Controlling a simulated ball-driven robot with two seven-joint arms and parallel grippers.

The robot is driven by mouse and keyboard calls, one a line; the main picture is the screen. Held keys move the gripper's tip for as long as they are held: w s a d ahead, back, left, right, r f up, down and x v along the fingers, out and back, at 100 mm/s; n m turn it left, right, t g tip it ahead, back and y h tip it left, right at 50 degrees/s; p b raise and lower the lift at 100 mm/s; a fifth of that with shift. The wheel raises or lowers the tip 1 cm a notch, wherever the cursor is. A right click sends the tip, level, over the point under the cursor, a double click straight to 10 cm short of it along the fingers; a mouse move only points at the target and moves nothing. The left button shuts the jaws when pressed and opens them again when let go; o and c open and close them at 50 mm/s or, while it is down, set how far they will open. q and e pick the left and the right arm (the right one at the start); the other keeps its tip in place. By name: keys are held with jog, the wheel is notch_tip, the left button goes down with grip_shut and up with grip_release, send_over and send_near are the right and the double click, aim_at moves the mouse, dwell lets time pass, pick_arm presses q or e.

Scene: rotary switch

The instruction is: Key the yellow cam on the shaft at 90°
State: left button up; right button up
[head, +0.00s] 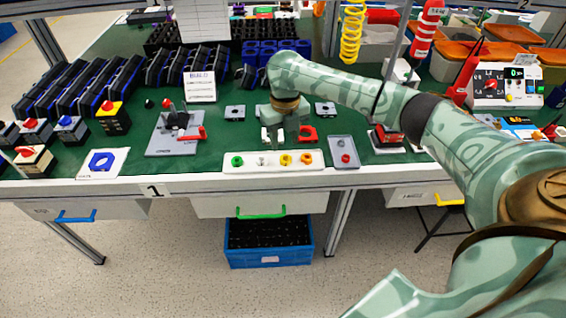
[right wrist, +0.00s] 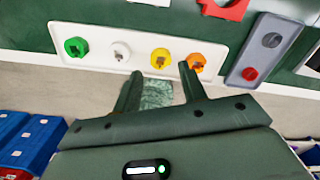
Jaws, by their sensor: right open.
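The yellow cam (head: 286,159) sits in the white tray (head: 230,169) at the table's front edge, between a white cam (head: 261,160) and an orange cam (head: 306,158). It also shows in the right wrist view (right wrist: 160,59), with a dark slotted hole. My right gripper (right wrist: 161,74) is open and empty, its fingertips on either side of the yellow cam's line, apart from it. In the head view the right gripper (head: 277,143) hangs just behind the tray. A grey fixture (head: 165,148) with a black upright part and red handles stands to the left; its shaft is too small to make out.
A green cam (right wrist: 76,47) lies at the tray's left end. A grey plate (head: 341,148) with a red button is right of the tray. A BUILD card (head: 200,86) stands behind the fixture. Green tabletop is clear between fixture and tray.

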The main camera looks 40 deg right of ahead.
aim_at(286, 155)
jog(key=shift+f, duration=0.25)
jog(key=shift+s+f+b, duration=0.15)
jog(key=shift+f+b, duration=0.15)
jog(key=shift+f, duration=0.05)
notch_tip(286, 155, down, 4)
jog(key=shift+s+f+b, duration=0.1)
jog(key=shift+f+b, duration=0.15)
jog(key=shift+b, duration=1)
jog(key=shift+r, duration=0.2)
jog(key=c, duration=0.7)
jog(key=shift+c, duration=0.2)
